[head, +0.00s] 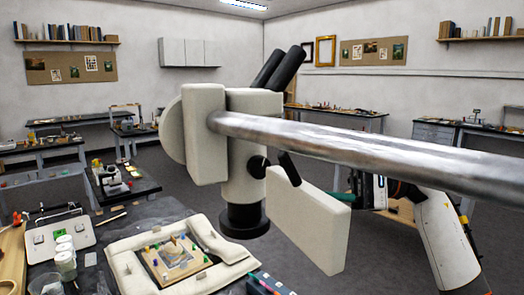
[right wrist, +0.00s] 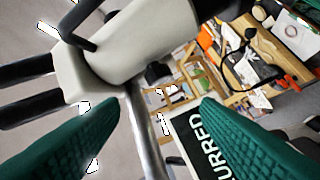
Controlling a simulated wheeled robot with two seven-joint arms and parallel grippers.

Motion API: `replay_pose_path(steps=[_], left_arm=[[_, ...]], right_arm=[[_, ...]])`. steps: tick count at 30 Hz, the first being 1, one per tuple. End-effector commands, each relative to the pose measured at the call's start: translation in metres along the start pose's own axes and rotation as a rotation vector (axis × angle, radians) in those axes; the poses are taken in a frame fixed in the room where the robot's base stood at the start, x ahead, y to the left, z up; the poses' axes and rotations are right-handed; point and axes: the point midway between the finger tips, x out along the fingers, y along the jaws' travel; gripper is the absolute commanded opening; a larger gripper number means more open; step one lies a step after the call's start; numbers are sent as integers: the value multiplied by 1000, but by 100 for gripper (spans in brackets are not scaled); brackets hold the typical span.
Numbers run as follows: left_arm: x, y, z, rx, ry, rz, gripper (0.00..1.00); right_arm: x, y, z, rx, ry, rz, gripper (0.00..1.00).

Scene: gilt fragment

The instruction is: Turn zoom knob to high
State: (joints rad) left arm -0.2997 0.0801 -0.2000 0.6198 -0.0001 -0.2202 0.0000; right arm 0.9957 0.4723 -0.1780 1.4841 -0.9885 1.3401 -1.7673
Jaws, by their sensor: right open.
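A cream microscope (head: 240,130) with black eyepieces hangs on a thick metal boom (head: 370,150). A small round black knob (head: 258,166) sits on its lower body, beside a black lever-like part (head: 289,169). I cannot read any marking on the knob. My right gripper (head: 350,188) is to the right of the microscope, partly hidden behind a cream panel (head: 318,220). In the right wrist view its green fingers (right wrist: 160,103) are spread with nothing held between them. The microscope body (right wrist: 140,40) lies beyond the fingertips there. My left gripper is in neither view.
Below the microscope, a framed gilt piece (head: 158,270) rests on a cream cushion (head: 125,268) on the dark bench. Jars (head: 66,262) and a white tray (head: 45,242) stand at left. The metal boom crosses above my right arm. Benches line the room behind.

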Motion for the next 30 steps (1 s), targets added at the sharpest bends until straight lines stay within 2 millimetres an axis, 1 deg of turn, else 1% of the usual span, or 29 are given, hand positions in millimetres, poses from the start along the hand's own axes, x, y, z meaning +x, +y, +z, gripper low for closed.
replay_pose_path(steps=[1,3,6,8,11,14,24,27,30], left_arm=[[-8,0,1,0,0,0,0],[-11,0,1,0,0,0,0],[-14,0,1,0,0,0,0],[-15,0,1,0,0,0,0],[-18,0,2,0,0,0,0],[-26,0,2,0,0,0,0],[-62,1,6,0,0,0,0],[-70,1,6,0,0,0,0],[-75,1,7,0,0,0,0]], right_arm=[[0,5,-1,-109,-10,-7,57],[-2,5,0,-246,-22,-21,57],[-4,5,2,-375,-33,-35,57],[-4,4,2,-417,-35,-40,57],[1,4,3,-443,-36,-44,57],[14,5,2,-442,-34,-44,57],[82,5,3,-439,-33,-42,57],[97,3,4,-440,-33,-42,57],[107,2,6,-440,-34,-42,57]])
